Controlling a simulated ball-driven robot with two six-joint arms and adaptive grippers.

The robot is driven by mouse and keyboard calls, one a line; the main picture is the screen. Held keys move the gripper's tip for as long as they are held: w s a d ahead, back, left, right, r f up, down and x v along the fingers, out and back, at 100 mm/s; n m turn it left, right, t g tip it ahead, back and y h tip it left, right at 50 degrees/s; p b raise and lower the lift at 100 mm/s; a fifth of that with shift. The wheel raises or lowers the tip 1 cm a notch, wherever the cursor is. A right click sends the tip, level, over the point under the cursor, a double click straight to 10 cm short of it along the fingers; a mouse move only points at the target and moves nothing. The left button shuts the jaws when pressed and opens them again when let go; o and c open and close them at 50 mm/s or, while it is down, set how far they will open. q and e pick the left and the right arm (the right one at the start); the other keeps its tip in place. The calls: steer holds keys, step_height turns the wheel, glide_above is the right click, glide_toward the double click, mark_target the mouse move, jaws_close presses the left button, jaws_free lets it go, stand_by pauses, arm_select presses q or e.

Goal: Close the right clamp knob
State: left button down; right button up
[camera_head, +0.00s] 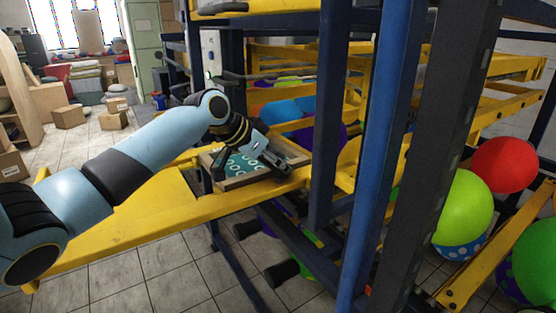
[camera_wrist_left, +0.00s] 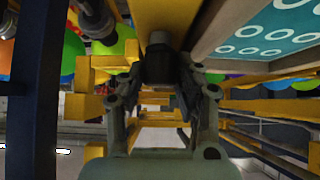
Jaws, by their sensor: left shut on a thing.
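My left gripper (camera_head: 280,165) reaches in from the left, beside the front right part of the wooden frame (camera_head: 232,184) with a teal ringed print screen (camera_head: 240,164). In the left wrist view my left gripper (camera_wrist_left: 162,98) has its two fingers on either side of a dark cylindrical clamp knob (camera_wrist_left: 160,66). It is shut on this knob, which sits at the end of a yellow bar (camera_wrist_left: 158,18). In the head view the knob is hidden by the gripper. My right gripper is in neither view.
A yellow beam (camera_head: 150,228) runs under the screen. Blue posts (camera_head: 380,130) and a dark grey post (camera_head: 450,130) stand close on the right. Tiled floor lies open below left.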

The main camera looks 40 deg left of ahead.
arm_select(q)
steer(key=shift+d+r+n+y+p, duration=0.15)
steer(key=shift+n+y+p, duration=0.45)
steer(key=shift+n+p, duration=0.15)
steer(key=shift+n+t+y+p, duration=0.45)
steer(key=shift+n+y, duration=0.15)
steer(key=shift+n, duration=0.25)
steer(key=n+y, duration=0.2)
steer(key=n, duration=0.1)
steer(key=shift+n+y, duration=0.3)
steer(key=shift+y, duration=0.1)
steer(key=shift+n+g+y, duration=0.75)
steer(key=shift+n+y, duration=0.95)
steer(key=shift+n, duration=0.5)
steer(key=c, duration=0.9)
jaws_free()
steer(key=shift+c, duration=0.2)
